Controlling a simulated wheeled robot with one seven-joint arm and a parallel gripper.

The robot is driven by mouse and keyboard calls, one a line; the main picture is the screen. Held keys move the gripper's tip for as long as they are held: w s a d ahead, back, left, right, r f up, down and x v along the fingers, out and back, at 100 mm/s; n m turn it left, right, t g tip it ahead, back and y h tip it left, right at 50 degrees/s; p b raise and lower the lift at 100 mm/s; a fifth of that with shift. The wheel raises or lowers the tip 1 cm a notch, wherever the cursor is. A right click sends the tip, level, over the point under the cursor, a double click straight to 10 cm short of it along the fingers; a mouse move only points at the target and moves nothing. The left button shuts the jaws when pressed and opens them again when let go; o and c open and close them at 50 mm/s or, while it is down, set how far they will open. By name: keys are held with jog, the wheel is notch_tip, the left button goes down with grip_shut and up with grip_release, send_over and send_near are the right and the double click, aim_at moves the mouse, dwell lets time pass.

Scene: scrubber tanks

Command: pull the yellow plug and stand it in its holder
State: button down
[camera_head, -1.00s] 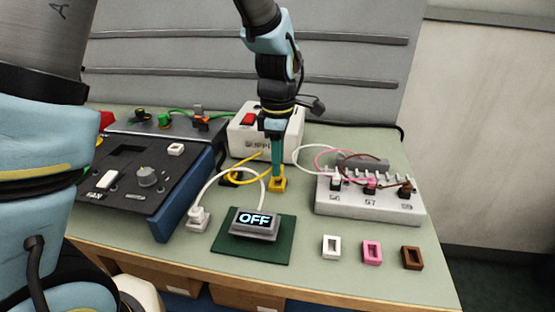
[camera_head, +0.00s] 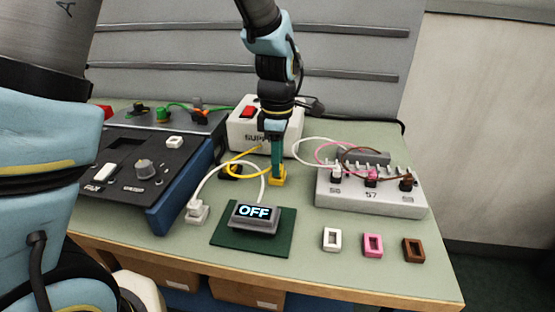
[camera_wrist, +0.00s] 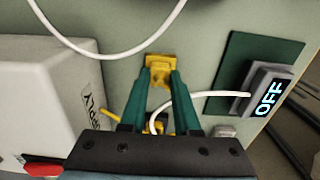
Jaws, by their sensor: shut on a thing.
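The yellow plug (camera_wrist: 159,68) shows as a yellow block between my fingertips in the wrist view. My gripper (camera_head: 277,170) points down, shut on it, in front of the supply box. In the head view the yellow piece (camera_head: 277,179) sits at table level under the fingers. The plug and its holder are the same yellow, and I cannot tell where one ends or how well the plug is seated. A yellow cable (camera_head: 236,163) loops from the supply box towards the fingers. More yellow (camera_wrist: 156,122) shows between the finger bases in the wrist view.
The white supply box (camera_head: 247,133) stands just behind. A display reading OFF (camera_head: 255,213) lies on a green mat (camera_head: 222,240) in front. A terminal block (camera_head: 350,200) with wires is at right, with white, pink and brown holders (camera_head: 373,245) before it. A white cable passes close by.

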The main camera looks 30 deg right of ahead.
jog(key=shift+c, duration=0.4)
grip_release()
dwell(0.5)
notch_tip(320, 180, up, 9)
jog(key=p, duration=0.7)
jog(key=shift+f, duration=0.2)
